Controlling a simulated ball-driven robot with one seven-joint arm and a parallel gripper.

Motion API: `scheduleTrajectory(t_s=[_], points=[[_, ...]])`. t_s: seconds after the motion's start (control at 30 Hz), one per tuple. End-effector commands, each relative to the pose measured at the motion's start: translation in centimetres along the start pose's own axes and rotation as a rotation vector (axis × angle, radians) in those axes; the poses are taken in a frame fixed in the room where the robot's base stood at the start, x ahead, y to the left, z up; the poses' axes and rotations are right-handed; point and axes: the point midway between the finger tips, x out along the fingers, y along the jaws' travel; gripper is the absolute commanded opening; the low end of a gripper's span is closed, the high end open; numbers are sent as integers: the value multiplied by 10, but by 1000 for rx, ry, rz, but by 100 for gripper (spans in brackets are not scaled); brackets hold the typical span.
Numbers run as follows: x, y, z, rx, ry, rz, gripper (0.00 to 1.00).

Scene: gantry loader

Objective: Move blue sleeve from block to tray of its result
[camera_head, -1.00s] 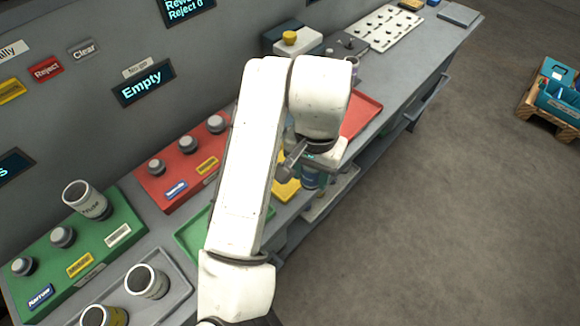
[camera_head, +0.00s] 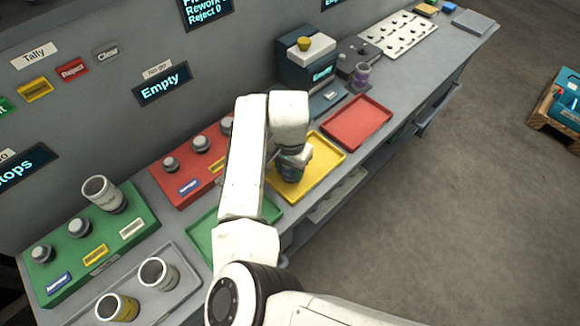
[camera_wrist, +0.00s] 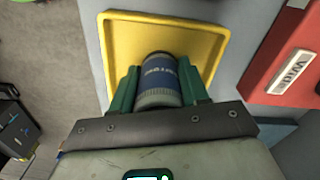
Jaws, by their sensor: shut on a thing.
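The blue sleeve (camera_wrist: 158,84), a grey cylinder with a blue lettered band, is between the green fingers of my gripper (camera_wrist: 158,92) in the wrist view. My gripper is shut on it. Behind it in that view lies the yellow tray (camera_wrist: 150,32). In the head view my gripper (camera_head: 291,172) is over the yellow tray (camera_head: 325,152), its sleeve mostly hidden by my arm. I cannot tell if the sleeve touches the tray floor. The red tray (camera_head: 358,122) is to the right and the green tray (camera_head: 203,238) to the left; both look empty.
A red block (camera_head: 190,178) and a green block (camera_head: 75,252) with pegs stand along the wall. A grey tray (camera_head: 185,285) holds two sleeves. A display reads Empty.

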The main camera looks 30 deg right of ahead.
Motion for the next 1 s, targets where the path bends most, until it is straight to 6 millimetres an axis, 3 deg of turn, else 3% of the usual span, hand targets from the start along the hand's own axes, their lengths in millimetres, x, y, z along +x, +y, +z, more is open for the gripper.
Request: scheduleTrajectory(t_s=[0.43, 0.47, 0.73, 1.0], points=[[8, 0, 0, 0, 2, 0, 2], [9, 0, 0, 0, 1, 0, 45], [8, 0, 0, 0, 1, 0, 70], [5, 0, 0, 0, 1, -1, 70]])
